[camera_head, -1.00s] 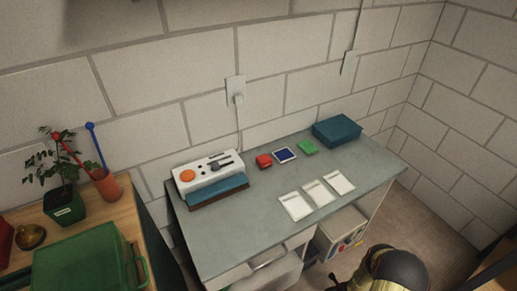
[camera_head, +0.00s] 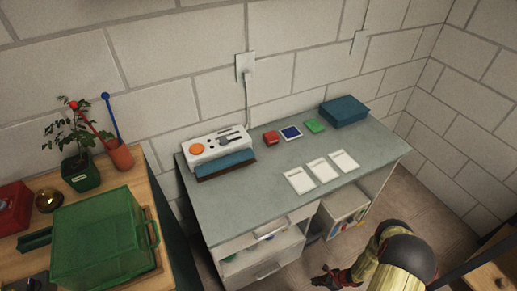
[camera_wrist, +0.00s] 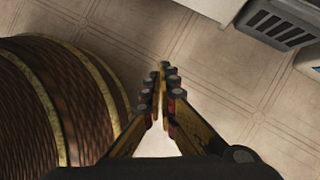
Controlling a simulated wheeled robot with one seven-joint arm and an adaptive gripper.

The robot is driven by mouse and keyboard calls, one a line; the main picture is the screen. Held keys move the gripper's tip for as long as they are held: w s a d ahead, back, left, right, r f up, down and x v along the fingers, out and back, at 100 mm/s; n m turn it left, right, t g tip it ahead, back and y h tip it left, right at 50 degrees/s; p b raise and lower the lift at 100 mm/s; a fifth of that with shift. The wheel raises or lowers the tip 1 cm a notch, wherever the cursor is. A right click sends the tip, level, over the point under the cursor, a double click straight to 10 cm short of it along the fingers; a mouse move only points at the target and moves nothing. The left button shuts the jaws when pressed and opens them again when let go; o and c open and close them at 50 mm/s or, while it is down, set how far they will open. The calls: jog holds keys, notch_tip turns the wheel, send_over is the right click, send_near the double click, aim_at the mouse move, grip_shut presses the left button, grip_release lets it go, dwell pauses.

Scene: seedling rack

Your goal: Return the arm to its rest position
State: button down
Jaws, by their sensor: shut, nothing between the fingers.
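My arm (camera_head: 392,262) shows at the bottom right of the head view, below and in front of the grey desk. My gripper (camera_head: 338,279) is low at the bottom edge there, apart from the desk. In the wrist view my gripper (camera_wrist: 164,72) has its fingertips together with nothing between them, above a tiled floor (camera_wrist: 200,62).
The grey desk (camera_head: 245,207) carries a white panel (camera_head: 215,143), a teal box (camera_head: 344,112) and white cards (camera_head: 322,169). Open drawers (camera_head: 262,262) jut near my gripper. A wooden table (camera_head: 150,190) with a green crate (camera_head: 100,240) stands left. Floor shows at right.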

jog(key=w+a+r+n+g, duration=0.15)
jog(key=r+n, duration=0.35)
jog(key=r, duration=1)
jog(key=w+r+n+g, duration=0.1)
jog(key=w+r+n, duration=0.25)
jog(key=r, duration=1.15)
jog(key=w+a+r+n+g, duration=0.15)
jog(key=r+n, duration=0.45)
jog(key=r, duration=0.8)
jog(key=s+a+r+n+t+h, duration=0.1)
jog(key=s+r, duration=0.4)
jog(key=r, duration=0.9)
jog(key=s+a+r+n+t+h, duration=0.2)
jog(key=s+a+r+n+t, duration=0.2)
jog(key=r, duration=1)
jog(key=s+a+r+n+t+h, duration=0.2)
jog(key=s+a+r+n, duration=0.3)
jog(key=r, duration=0.9)
jog(key=shift+s+n, duration=0.35)
jog(key=shift+n, duration=0.1)
